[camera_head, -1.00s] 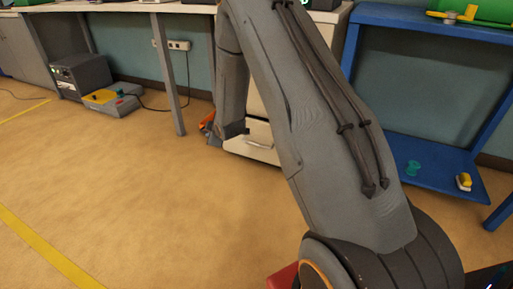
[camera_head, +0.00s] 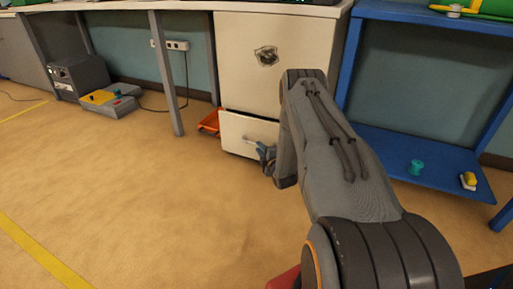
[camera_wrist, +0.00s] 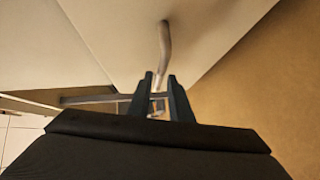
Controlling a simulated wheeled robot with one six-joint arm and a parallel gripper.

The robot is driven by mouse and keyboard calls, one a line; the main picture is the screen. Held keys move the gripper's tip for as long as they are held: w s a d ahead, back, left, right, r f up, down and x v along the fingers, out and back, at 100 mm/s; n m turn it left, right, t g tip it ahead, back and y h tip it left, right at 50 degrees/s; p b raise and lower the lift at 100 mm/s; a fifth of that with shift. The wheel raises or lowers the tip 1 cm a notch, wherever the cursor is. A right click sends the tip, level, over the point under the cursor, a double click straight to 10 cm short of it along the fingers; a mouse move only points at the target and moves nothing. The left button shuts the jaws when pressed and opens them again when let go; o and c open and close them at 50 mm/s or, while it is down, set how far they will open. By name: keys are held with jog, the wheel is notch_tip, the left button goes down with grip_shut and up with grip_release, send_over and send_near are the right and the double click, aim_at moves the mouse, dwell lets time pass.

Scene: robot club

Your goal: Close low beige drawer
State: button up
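The low beige drawer (camera_head: 238,130) is at the bottom of the beige cabinet in the head view. A dark gap runs along its top edge, and its front appears to stand out from the cabinet. Its pale handle (camera_head: 252,141) is partly hidden by my gripper (camera_head: 266,156), which is low at the right side of the drawer front. In the wrist view, my gripper (camera_wrist: 160,80) has its two dark fingers slightly apart. A metal handle (camera_wrist: 164,42) runs down a pale panel towards the gap between the fingertips. I cannot tell whether they touch it.
The cabinet's upper front (camera_head: 245,60) has a dark emblem. An orange object (camera_head: 209,122) lies on the floor left of the drawer. A table leg (camera_head: 166,85) stands further left. A blue shelf (camera_head: 420,168) is at right. The floor in front is clear.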

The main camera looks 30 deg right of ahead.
jog(key=shift+w+d+f+b, duration=0.15)
jog(key=shift+w+b, duration=0.3)
jog(key=shift+w, duration=0.65)
jog(key=shift+w+d+f+b, duration=0.15)
jog(key=shift+w+b, duration=0.25)
jog(key=shift+w, duration=0.65)
jog(key=shift+c, duration=0.2)
grip_shut()
jog(key=shift+a, duration=0.1)
